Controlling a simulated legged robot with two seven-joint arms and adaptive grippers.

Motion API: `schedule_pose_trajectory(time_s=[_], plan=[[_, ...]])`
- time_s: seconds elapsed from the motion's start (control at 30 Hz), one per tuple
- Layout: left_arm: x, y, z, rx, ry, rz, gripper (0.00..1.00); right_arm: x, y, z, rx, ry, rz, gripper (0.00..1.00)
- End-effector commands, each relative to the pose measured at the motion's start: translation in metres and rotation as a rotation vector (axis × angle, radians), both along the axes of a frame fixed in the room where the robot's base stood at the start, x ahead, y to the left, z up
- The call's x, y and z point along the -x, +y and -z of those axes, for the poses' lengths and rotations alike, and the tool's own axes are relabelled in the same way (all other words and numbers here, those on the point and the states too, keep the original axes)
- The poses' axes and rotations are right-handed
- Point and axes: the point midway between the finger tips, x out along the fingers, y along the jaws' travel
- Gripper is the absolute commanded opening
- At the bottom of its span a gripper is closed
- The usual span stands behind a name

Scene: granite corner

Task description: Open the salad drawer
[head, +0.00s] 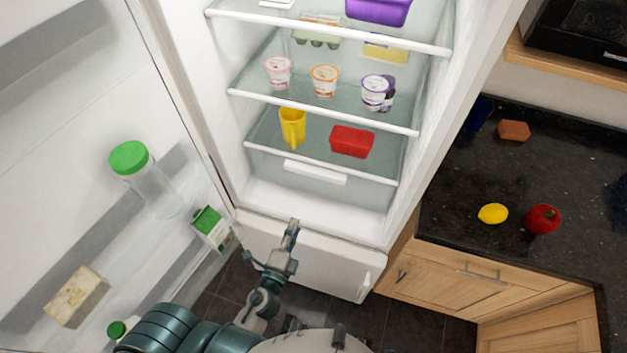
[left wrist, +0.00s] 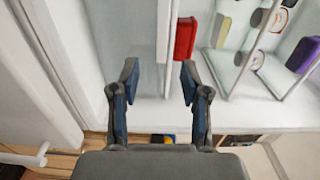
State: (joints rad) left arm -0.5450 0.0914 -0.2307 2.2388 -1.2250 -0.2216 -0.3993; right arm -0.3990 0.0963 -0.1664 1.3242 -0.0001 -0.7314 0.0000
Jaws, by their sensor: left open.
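The salad drawer (head: 268,162) is the pale front under the lowest fridge shelf, with a white bar handle (head: 315,172) across it. It looks shut. My left gripper (head: 272,238) is in front of the fridge's bottom edge, below and apart from the handle. In the left wrist view my left gripper (left wrist: 159,78) has its two fingers spread wide with nothing between them. That view looks sideways into the fridge; I cannot tell the handle from the shelf edge there. My right gripper is not in view.
The open fridge door (head: 60,190) with bottles and a carton stands at left. A yellow jug (head: 292,127) and red tub (head: 351,141) sit on the lowest shelf (head: 268,146). The lower white door (head: 320,270) is shut. A dark counter (head: 465,175) is at right.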

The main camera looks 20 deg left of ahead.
Motion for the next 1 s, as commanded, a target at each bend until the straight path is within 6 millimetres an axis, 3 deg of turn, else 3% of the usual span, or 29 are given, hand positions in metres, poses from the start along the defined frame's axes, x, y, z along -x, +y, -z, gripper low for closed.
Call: schedule_pose_trajectory(time_s=[0.1, 0.43, 0.7, 1.0], plan=[[-0.014, -0.001, -0.006, -0.009, -0.01, 0.003, 0.46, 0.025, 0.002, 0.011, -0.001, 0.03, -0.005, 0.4], [-0.091, -0.005, -0.006, -0.01, -0.008, 0.001, 0.46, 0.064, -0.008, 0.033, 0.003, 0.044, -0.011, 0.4], [-0.147, -0.007, -0.003, -0.008, -0.005, 0.0, 0.46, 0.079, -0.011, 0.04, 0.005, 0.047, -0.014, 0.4], [-0.172, -0.008, -0.001, -0.006, -0.003, 0.0, 0.46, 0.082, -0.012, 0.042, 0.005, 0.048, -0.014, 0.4]])
